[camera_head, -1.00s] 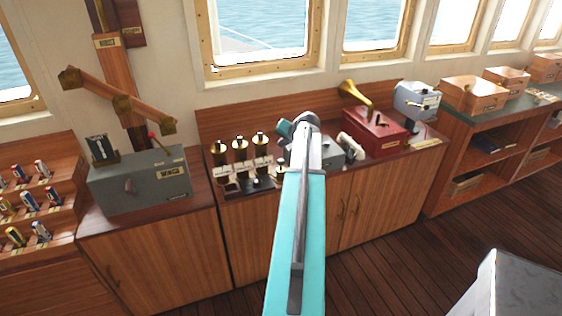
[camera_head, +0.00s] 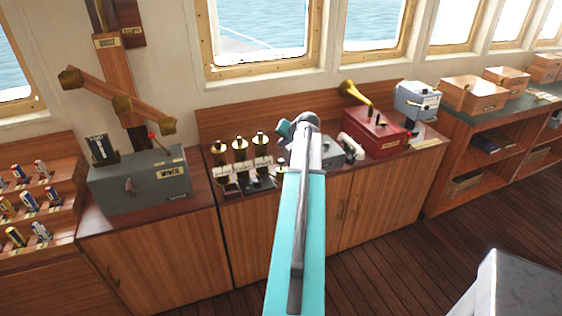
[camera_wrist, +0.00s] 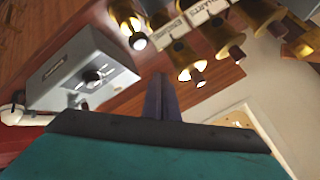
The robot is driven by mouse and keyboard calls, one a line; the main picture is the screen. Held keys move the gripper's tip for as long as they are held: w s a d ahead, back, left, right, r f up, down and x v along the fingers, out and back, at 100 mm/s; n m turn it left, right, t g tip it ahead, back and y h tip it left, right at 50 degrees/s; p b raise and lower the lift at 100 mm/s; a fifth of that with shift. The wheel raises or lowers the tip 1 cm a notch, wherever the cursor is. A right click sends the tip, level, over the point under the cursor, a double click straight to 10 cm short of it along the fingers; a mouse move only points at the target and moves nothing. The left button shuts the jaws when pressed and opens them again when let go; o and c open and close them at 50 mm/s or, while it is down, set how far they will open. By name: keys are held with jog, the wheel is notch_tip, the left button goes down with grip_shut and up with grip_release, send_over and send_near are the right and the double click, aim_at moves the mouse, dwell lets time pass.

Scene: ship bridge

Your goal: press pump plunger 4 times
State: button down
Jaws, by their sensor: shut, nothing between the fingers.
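In the wrist view my gripper (camera_wrist: 161,98) is shut and empty, its fingers together over the wooden counter. A small brass fitting with a pale round end (camera_wrist: 137,41) stands beyond the fingertips, apart from them; it may be the pump plunger, but I cannot tell for sure. In the head view a small brass piece (camera_head: 279,172) shows beside my arm on the counter and may be the same fitting. My arm hides the fingers and part of the counter there.
Several brass speaking tubes (camera_head: 240,149) stand left of my arm. A grey box with a knob (camera_wrist: 88,72), a white handset (camera_head: 351,146) and a red box with a brass horn (camera_head: 374,133) are to the right. A grey winch box (camera_head: 140,180) stands farther left.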

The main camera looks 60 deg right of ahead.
jog(key=shift+w, duration=0.1)
